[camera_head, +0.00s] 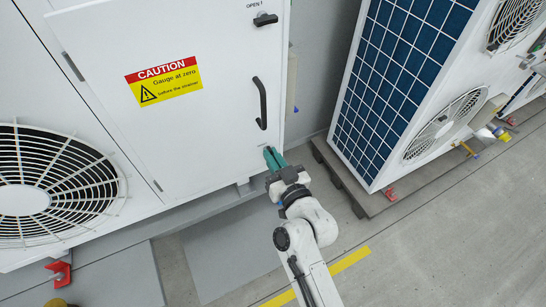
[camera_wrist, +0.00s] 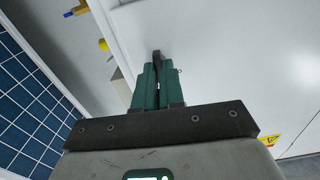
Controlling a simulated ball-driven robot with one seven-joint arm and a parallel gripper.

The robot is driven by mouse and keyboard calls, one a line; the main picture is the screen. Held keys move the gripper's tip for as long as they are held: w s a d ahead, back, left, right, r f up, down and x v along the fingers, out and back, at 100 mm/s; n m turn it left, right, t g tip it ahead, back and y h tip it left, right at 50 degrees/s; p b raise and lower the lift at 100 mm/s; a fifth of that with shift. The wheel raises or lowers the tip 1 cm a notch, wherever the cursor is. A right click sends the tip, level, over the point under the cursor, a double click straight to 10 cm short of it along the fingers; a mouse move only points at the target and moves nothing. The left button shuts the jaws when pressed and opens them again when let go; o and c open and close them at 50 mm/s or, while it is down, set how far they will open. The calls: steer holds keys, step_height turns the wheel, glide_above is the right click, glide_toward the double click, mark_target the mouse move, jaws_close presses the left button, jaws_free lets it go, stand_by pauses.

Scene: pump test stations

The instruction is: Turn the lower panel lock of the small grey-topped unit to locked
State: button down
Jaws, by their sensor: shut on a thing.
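The white unit's panel door (camera_head: 215,90) fills the upper left of the head view. An upper black panel lock (camera_head: 265,19) sits at the door's top right, below partly readable lettering. My gripper (camera_head: 272,156) is at the door's lower right corner. Its green fingers are shut on the lower panel lock, mostly hidden in the head view. In the wrist view my gripper (camera_wrist: 156,80) shows its fingers close together, with the dark end of the lower panel lock (camera_wrist: 157,55) standing out between their tips. The lock's exact angle is hard to tell. The unit's top is out of view.
A black door handle (camera_head: 260,103) stands out above my gripper. A caution sign (camera_head: 164,82) is on the door. A round fan grille (camera_head: 50,185) is at left. Another unit with a blue grid (camera_head: 400,70) stands close at right. Grey floor (camera_head: 440,220) is clear at lower right.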

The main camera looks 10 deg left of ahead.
steer(key=shift+w+d+f+m+p, duration=0.1)
steer(key=shift+m+p, duration=0.45)
steer(key=shift+m, duration=3.7)
steer(key=shift+d+f+m+p, duration=0.1)
steer(key=shift+m+p, duration=0.4)
steer(key=shift+m, duration=3.75)
steer(key=c, duration=1.2)
jaws_free()
steer(key=shift+c, duration=0.2)
